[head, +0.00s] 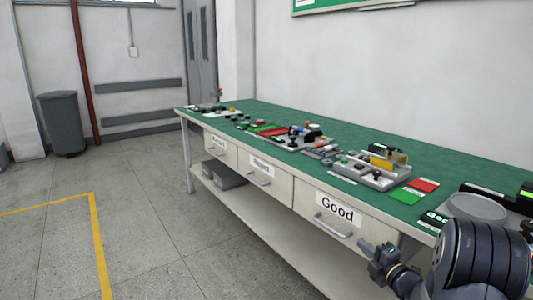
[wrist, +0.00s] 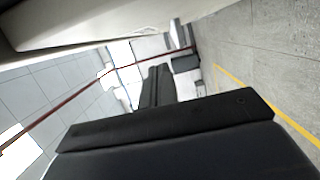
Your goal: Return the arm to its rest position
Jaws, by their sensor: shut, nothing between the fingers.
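My gripper (head: 372,249) shows in the head view at the lower right, in front of the drawer labelled "Good" (head: 328,215). It is small and dark there, to the left of my arm's thick dark links. It is shut and holds nothing. In the wrist view my gripper (wrist: 157,72) is a dark shape with its fingers together, pointing toward the wall and floor beyond. A pale underside or edge crosses the top left of the wrist view.
The green-topped workbench (head: 440,165) carries several fixtures, small parts and red and green pads. A round grey dish (head: 476,207) stands near my arm. A grey bin (head: 62,124) stands by the far wall. Open floor with a yellow line (head: 98,240) lies left of the bench.

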